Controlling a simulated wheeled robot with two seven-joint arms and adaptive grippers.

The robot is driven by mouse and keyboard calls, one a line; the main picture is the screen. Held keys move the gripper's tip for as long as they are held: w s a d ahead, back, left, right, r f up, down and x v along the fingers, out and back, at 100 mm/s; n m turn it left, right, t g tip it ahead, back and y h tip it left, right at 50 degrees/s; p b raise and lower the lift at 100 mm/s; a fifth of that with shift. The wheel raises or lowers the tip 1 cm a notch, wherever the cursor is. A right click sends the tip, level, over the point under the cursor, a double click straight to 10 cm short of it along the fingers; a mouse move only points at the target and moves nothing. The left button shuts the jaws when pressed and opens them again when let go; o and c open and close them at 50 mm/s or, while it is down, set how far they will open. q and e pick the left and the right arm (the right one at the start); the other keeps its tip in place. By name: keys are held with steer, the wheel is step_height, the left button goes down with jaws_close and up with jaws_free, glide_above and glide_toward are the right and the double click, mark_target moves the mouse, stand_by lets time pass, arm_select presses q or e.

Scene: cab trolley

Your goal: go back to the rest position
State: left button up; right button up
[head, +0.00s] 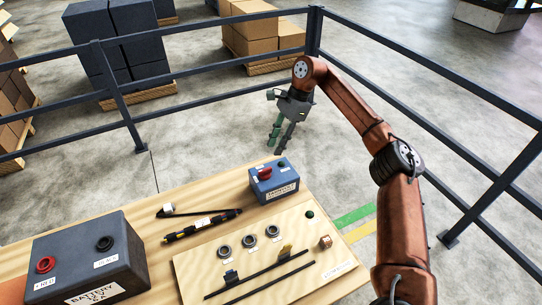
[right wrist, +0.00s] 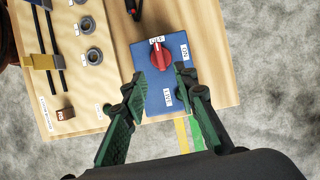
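My right gripper (head: 278,138) hangs at the end of the orange arm, fingers down, near the far right end of the wooden table (head: 140,205). In the right wrist view its two green-padded fingers (right wrist: 160,74) are spread apart with nothing between them. A blue switch box (head: 274,183) with a red knob stands on the table below the gripper. In the right wrist view the box (right wrist: 167,98) lies past the fingertips, and the red knob (right wrist: 161,56) is clear of them. My left gripper is not in view.
A dark battery box (head: 88,262) stands at the left of the table. Beside it lie a black-and-yellow tool (head: 202,225) and a panel (head: 205,263) with rings and sliders. Dark railings (head: 185,107) run behind and at right. Open floor lies between table and railing.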

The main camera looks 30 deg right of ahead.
steer(key=shift+v, duration=1.05)
